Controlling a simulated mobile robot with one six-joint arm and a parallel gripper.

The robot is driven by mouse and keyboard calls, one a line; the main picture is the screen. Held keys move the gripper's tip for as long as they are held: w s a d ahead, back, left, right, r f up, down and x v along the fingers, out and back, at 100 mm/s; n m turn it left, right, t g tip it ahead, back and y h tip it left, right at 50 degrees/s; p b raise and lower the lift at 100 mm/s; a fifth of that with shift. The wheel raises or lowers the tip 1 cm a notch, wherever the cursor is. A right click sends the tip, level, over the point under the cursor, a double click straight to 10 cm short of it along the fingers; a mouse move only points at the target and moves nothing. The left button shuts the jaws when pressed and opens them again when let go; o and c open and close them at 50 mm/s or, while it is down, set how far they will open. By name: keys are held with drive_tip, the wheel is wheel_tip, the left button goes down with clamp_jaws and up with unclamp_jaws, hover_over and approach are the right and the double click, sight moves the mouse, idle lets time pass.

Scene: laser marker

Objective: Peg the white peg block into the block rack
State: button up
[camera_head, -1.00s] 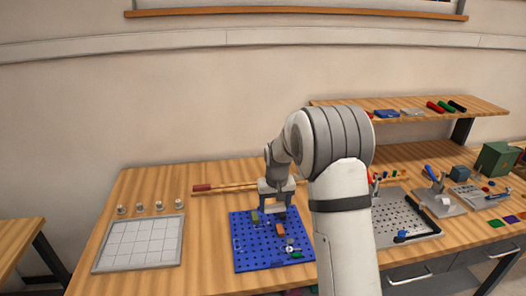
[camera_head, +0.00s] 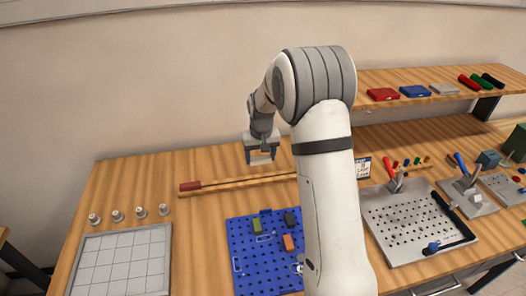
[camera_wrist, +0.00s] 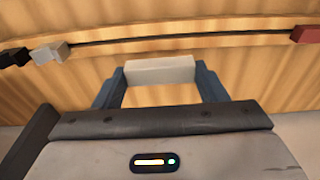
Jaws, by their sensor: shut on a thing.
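My gripper (camera_head: 260,155) is shut on a white peg block (camera_wrist: 160,70); the block spans the gap between the two blue-grey fingers in the wrist view. In the head view the gripper shows above the back of the table, behind a long wooden rail. A blue perforated board (camera_head: 240,250), which looks to be the block rack, lies nearer the camera. It bears a green block (camera_head: 256,227), an orange block (camera_head: 288,242) and a dark block (camera_head: 290,219), with white outlines between them. My arm hides its right side. The pegs under the white block are not visible.
Black and grey blocks (camera_wrist: 48,53) show by the rail in the wrist view. A white grid tray (camera_head: 120,262) and several small cylinders (camera_head: 117,215) stand left. A grey perforated plate (camera_head: 395,215) lies right.

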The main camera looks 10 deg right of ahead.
sight(262, 178)
drive_tip(key=shift+d+f+b, duration=0.15)
drive_tip(key=shift+f+b, duration=0.35)
drive_tip(key=shift+f, duration=0.45)
drive_tip(key=shift+d+f+b, duration=0.15)
drive_tip(key=shift+f+b, duration=0.3)
drive_tip(key=shift+f, duration=0.45)
drive_tip(key=shift+f+b, duration=0.75)
drive_tip(key=shift+f, duration=0.4)
drive_tip(key=shift+s+f+b, duration=0.1)
drive_tip(key=shift+f+b, duration=0.5)
drive_tip(key=o, duration=1)
drive_tip(key=shift+o, duration=0.2)
drive_tip(key=shift+r, duration=0.15)
drive_tip(key=r, duration=0.6)
drive_tip(key=shift+s+r+b, duration=0.1)
drive_tip(key=shift+s+b, duration=0.25)
drive_tip(key=shift+s, duration=0.05)
drive_tip(key=shift+s+r, duration=0.1)
drive_tip(key=shift+r, duration=0.6)
